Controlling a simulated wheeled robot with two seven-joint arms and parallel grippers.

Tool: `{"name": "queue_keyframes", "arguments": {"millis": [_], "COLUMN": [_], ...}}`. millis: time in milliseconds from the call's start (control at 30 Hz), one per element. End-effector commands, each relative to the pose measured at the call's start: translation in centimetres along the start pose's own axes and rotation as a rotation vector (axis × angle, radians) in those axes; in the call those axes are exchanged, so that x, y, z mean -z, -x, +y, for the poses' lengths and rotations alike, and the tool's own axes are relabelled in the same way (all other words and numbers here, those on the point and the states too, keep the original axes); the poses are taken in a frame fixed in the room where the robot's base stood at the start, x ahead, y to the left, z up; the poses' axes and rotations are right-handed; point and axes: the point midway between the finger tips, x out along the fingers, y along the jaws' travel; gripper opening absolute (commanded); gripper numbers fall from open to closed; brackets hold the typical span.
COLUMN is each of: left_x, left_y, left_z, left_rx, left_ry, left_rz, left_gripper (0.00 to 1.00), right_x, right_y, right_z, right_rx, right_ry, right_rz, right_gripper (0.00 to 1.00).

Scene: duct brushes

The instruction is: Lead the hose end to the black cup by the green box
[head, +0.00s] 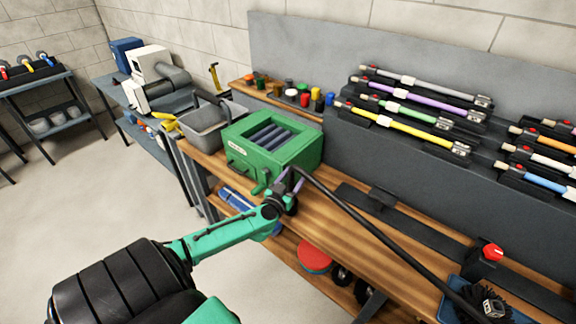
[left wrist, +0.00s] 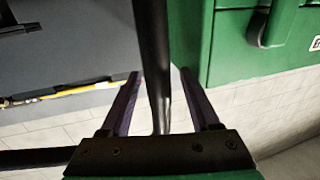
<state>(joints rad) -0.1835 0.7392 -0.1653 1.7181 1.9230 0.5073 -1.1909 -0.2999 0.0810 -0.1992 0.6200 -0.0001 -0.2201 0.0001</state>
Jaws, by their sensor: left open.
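The black hose (head: 385,235) runs from the front right of the bench up to the right side of the green box (head: 297,150). In the left wrist view the hose (left wrist: 155,60) passes between the two fingers of my left gripper (left wrist: 160,75), which stand apart with gaps on both sides. In the head view my left gripper (head: 291,182) is at the box's front right corner, by the upper end of the hose. The hose's exact end is hard to make out there. I cannot clearly pick out the black cup beside the box. My right gripper is not in view.
A grey bin (head: 212,123) stands left of the green box. Small coloured pots (head: 305,100) stand behind it. Coloured rods (head: 405,125) rest on the grey rack at the right. A red knob (head: 492,252) and a dark brush (head: 490,303) are at the front right.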

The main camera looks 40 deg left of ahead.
Motion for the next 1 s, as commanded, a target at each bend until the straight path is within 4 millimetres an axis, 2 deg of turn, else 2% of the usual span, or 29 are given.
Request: {"name": "queue_keyframes", "arguments": {"millis": [167, 500, 600, 733, 1000], "left_x": [0.0, -0.2, -0.1, 0.0, 0.1], "left_y": [2.5, 10.9, 12.9, 14.1, 14.2], "left_z": [0.0, 0.0, 0.0, 0.0, 0.0], "left_rx": [-0.002, -0.001, 0.0, 0.0, 0.0], "left_ry": [-0.002, 0.0, 0.0, 0.0, 0.0], "left_rz": [-0.004, -0.006, -0.003, 0.0, 0.001], "left_gripper": [0.63, 0.63, 0.63, 0.63, 0.63], "right_x": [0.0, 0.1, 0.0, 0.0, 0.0], "right_y": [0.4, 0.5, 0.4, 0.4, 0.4], "right_z": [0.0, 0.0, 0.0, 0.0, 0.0], "right_rx": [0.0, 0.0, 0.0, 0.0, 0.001], "right_ry": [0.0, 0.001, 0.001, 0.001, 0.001], "right_rz": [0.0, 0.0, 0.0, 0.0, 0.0], "right_gripper": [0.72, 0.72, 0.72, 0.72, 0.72]}}
